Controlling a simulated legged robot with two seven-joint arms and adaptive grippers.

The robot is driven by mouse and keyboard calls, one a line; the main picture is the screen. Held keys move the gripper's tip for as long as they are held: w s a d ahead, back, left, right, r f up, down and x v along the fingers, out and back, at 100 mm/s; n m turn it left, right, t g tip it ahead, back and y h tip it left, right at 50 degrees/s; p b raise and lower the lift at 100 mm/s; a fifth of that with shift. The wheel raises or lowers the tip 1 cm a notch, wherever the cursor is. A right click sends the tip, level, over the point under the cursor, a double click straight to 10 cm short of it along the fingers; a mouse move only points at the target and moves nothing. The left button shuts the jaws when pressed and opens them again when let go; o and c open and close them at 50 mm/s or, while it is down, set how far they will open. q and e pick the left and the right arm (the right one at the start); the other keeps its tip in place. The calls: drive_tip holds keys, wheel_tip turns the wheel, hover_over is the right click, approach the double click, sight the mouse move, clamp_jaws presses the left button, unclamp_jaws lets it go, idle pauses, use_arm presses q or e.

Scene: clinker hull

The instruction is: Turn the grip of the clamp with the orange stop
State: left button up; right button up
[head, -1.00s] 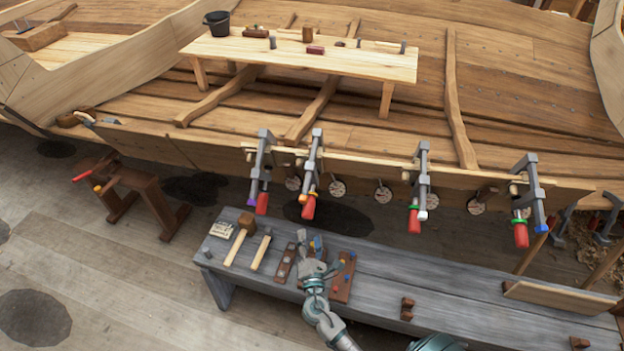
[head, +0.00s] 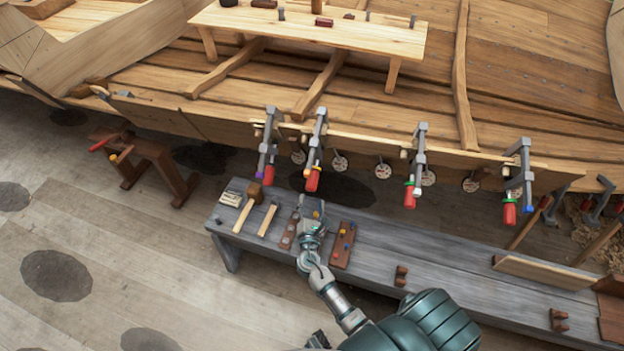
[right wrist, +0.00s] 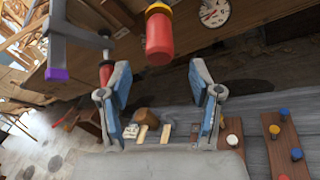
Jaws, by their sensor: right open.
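The clamp with the orange stop (head: 318,145) is the second from the left on the hull's plank edge. Its red grip (head: 312,180) hangs below the plank. In the right wrist view, this red grip (right wrist: 159,42) hangs at the upper middle, with an orange piece just above it. My right gripper (head: 313,212) is just below the grip in the head view, over the bench. In the right wrist view its two blue-padded fingers (right wrist: 163,100) are spread apart and empty, with the grip beyond their tips.
The purple-ended clamp (head: 268,140) hangs close on the left, its bar (right wrist: 58,50) near my left-hand finger. Two more clamps (head: 418,165) (head: 522,175) hang to the right. The grey bench (head: 375,265) below holds mallets (head: 247,208) and a pegged board (head: 342,245).

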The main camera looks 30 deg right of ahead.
sight(311, 180)
drive_tip(key=x, duration=0.8)
drive_tip(key=shift+w+d, duration=0.1)
drive_tip(key=shift+w, duration=0.2)
drive_tip(key=shift+w+d, duration=0.2)
drive_tip(key=shift+w, duration=0.15)
drive_tip(key=shift+w+d, duration=0.15)
drive_tip(key=shift+w, duration=0.05)
drive_tip(key=c, duration=1.2)
use_arm(q)
drive_tip(key=shift+f, duration=0.1)
use_arm(e)
drive_tip(key=b, duration=0.2)
drive_tip(key=m+t+y+b, duration=0.1)
drive_tip(key=b, duration=0.1)
drive_tip(key=shift+f+m, duration=0.2)
drive_tip(key=shift+m, duration=0.1)
drive_tip(key=m+t+y+b, duration=0.1)
drive_tip(key=m+b, duration=0.1)
drive_tip(key=b, duration=0.2)
drive_tip(key=shift+r+t, duration=0.2)
drive_tip(key=shift+t, duration=0.2)
use_arm(q)
drive_tip(key=w+d+r+t, duration=0.1)
drive_tip(key=w+d+r, duration=0.1)
drive_tip(key=w+r, duration=1.2)
drive_tip(key=shift+w+d+r+b, duration=0.35)
drive_tip(key=shift+w+r, duration=0.05)
drive_tip(key=shift+w, duration=0.45)
use_arm(e)
drive_tip(key=shift+r, duration=0.15)
